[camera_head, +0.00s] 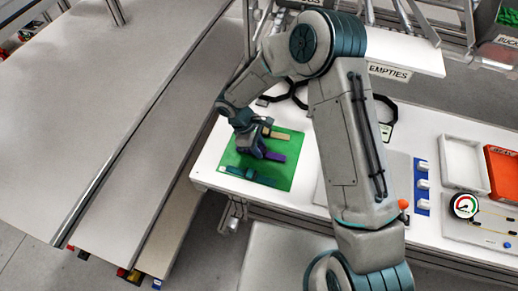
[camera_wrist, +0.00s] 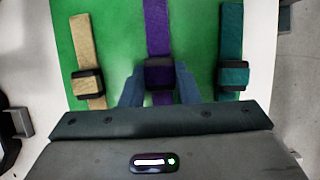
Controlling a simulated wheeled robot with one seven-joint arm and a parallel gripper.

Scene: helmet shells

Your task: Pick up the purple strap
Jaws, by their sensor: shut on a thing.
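The purple strap (camera_wrist: 158,27) lies on a green mat (camera_wrist: 199,35), between a tan strap (camera_wrist: 86,40) on the left and a teal strap (camera_wrist: 231,45) on the right in the wrist view. My gripper (camera_wrist: 159,85) is shut on the purple strap at its black buckle. In the head view my gripper (camera_head: 250,146) is low over the mat, and the purple strap (camera_head: 274,156) sticks out to its right. The tan strap (camera_head: 274,134) and the teal strap (camera_head: 238,173) lie on either side. I cannot tell whether the purple strap touches the mat.
The mat lies on a white bench (camera_head: 208,172). To the right are a grey plate, blue-and-white switches (camera_head: 422,184), a white tray (camera_head: 462,162), an orange tray (camera_head: 503,170) and a gauge (camera_head: 464,206). A shelf marked EMPTIES (camera_head: 389,72) overhangs the back. A grey table stands at left.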

